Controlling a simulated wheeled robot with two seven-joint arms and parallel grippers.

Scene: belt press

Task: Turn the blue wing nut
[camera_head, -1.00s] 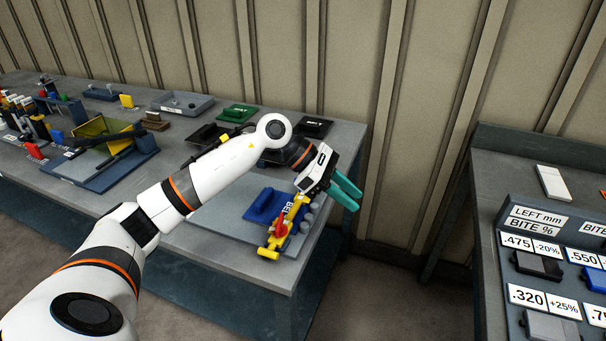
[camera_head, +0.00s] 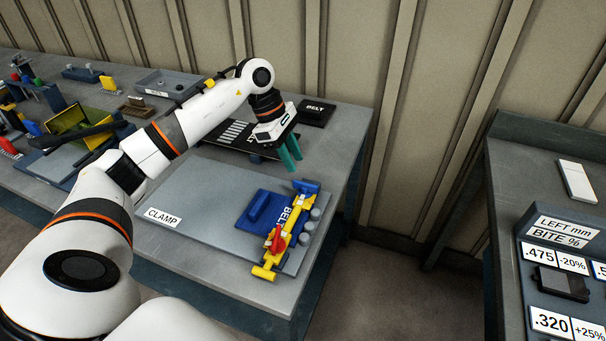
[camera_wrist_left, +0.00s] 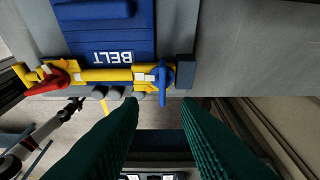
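The blue wing nut (camera_head: 306,187) sits at the far end of the yellow clamp bar (camera_head: 274,250). In the left wrist view the wing nut (camera_wrist_left: 162,83) is a narrow upright blue piece at the bar's right end. A red knob (camera_head: 278,241) is at the bar's other end. My right gripper is out of view.
The clamp stands on a grey CLAMP board (camera_head: 190,205) near the table's right end. Beyond a floor gap, a second table holds a label panel (camera_head: 560,270).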

